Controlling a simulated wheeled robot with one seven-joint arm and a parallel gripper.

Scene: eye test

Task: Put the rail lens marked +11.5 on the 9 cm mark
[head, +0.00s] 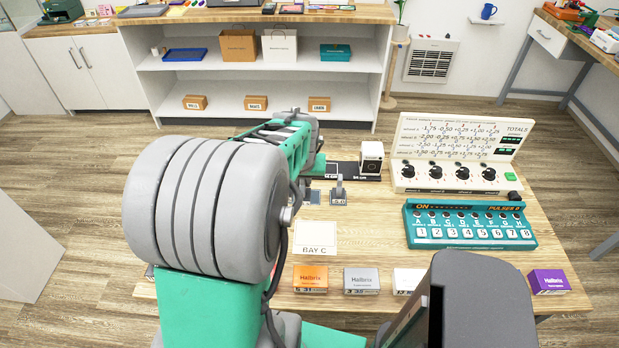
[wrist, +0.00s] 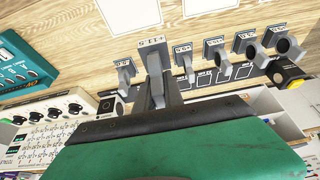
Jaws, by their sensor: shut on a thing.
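My gripper (wrist: 157,90) is shut on a grey rail lens (wrist: 154,62) in the wrist view. Its tag appears upside down and seems to read +11.5. The held lens is close to the camera; I cannot tell whether its foot touches anything. In the head view my arm hides the gripper and held lens. The black rail (head: 345,168) shows only in part behind my arm, with some cm figures visible. The 9 cm mark is not visible.
In the wrist view several other lenses (wrist: 222,58) stand in a row on the right, and one (wrist: 123,72) on the left. In the head view a white box (head: 371,157) stands at the rail's right end. A teal button panel (head: 468,226) and white dial panel (head: 452,175) stand right.

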